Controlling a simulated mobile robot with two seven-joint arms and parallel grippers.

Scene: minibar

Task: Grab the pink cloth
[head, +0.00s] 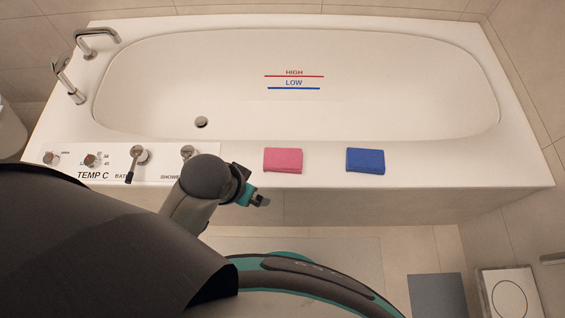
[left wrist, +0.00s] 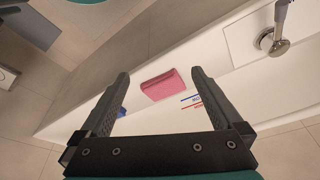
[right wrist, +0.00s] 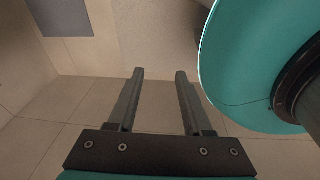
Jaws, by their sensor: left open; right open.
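The pink cloth (head: 283,160) lies folded on the front rim of the bathtub, left of a folded blue cloth (head: 365,161). My left gripper (head: 262,201) is beside the tub's front edge, to the left of and nearer than the pink cloth. In the left wrist view the pink cloth (left wrist: 161,84) shows beyond and between the open fingers of the left gripper (left wrist: 160,78), with nothing held. A small part of the blue cloth (left wrist: 122,112) shows by one finger. My right gripper (right wrist: 160,74) is open and empty above the floor.
The white bathtub (head: 300,110) has a faucet (head: 97,35) at its left end. Control knobs (head: 138,156) stand on the front rim left of the pink cloth. The rim right of the blue cloth is clear.

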